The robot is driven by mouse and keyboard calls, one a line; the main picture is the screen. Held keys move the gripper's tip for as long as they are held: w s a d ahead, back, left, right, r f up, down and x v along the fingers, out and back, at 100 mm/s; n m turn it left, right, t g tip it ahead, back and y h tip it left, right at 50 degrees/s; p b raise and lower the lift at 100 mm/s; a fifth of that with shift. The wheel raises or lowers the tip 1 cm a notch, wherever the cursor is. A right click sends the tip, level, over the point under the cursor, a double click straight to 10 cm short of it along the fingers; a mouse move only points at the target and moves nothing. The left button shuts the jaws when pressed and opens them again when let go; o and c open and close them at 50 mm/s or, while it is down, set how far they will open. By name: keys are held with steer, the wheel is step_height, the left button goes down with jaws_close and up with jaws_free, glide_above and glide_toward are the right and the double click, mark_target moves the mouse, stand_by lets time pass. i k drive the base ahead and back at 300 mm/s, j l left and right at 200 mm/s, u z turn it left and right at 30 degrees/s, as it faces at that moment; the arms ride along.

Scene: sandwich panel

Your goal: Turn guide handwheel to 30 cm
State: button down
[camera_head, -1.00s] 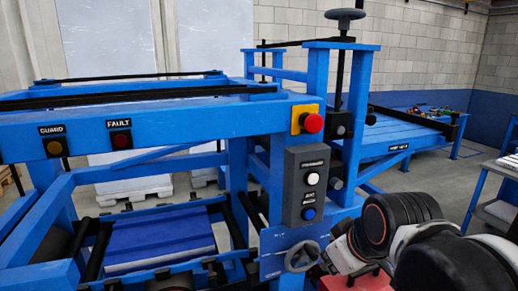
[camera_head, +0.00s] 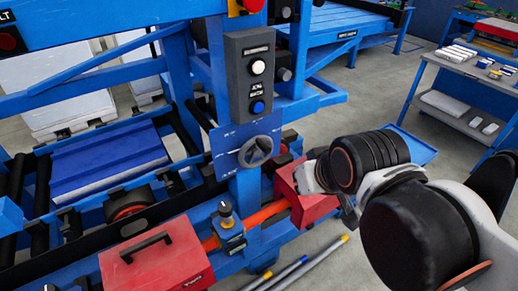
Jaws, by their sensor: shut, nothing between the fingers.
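The guide handwheel (camera_head: 256,152) is a small grey wheel with a dark hub. It is mounted on a blue plate (camera_head: 226,141) with white scale marks, below the grey button box. The marks are too small to read. My gripper (camera_head: 348,212) is at the end of my arm, to the right of and lower than the handwheel in the picture. It is partly hidden by my arm. It looks shut and empty, apart from the wheel.
A grey button box (camera_head: 258,72) with white and blue buttons is above the wheel. A red box (camera_head: 298,192) is close to my gripper. Rods (camera_head: 300,268) lie on the floor.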

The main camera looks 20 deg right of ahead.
mark_target(255, 146)
steer(key=k+j, duration=0.1)
steer(key=k, duration=0.4)
steer(key=k+j, duration=0.1)
steer(key=k, duration=0.45)
